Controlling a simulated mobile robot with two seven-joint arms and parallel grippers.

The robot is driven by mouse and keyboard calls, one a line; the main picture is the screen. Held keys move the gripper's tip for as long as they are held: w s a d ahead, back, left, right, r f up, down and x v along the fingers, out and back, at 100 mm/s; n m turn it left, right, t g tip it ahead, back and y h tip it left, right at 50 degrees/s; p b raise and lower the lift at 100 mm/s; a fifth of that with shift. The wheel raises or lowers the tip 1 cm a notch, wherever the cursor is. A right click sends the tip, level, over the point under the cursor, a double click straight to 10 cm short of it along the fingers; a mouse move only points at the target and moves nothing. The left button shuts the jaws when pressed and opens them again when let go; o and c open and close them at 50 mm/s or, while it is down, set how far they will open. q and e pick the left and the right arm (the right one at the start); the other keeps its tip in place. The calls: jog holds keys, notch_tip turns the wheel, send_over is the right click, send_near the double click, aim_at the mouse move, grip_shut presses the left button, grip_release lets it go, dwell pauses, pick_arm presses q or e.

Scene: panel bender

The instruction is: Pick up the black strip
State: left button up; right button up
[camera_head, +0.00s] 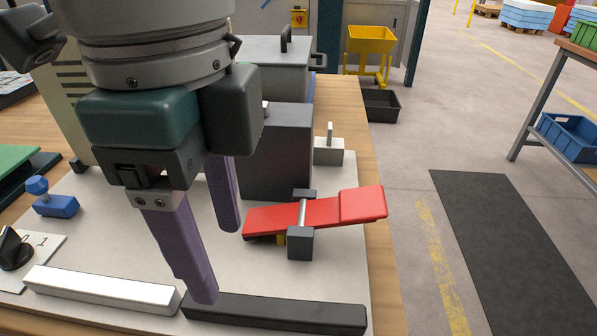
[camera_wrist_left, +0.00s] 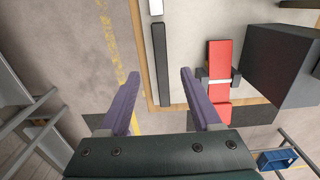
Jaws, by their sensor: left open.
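The black strip (camera_head: 275,313) is a long dark bar lying flat near the front edge of the light grey plate, at the bottom of the head view. In the left wrist view the black strip (camera_wrist_left: 161,65) runs up the picture, and its lower part appears between the fingertips. My left gripper (camera_head: 217,262) is open and empty, with purple fingers pointing down. In the head view its nearer fingertip overlaps the strip's left end; I cannot tell whether it touches. The left gripper (camera_wrist_left: 160,76) also shows in the wrist view. My right gripper is not in view.
A white strip (camera_head: 101,290) lies end to end with the black one, to its left. A red pedal-like lever (camera_head: 318,211) on a dark bracket stands behind it, beside a dark grey block (camera_head: 276,158). A blue knob piece (camera_head: 55,205) stands left. The wooden table edge is right.

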pick_arm(q)
send_over(228, 302)
jog(key=f, duration=0.4)
jog(key=shift+s+d+f+b, duration=0.15)
jog(key=shift+d+f+b, duration=0.1)
jog(key=shift+b, duration=0.05)
jog(key=f, duration=0.3)
jog(key=f+b, duration=0.1)
jog(key=f, duration=0.1)
jog(key=shift+a+f, duration=0.15)
jog(key=shift+a, duration=0.1)
grip_shut()
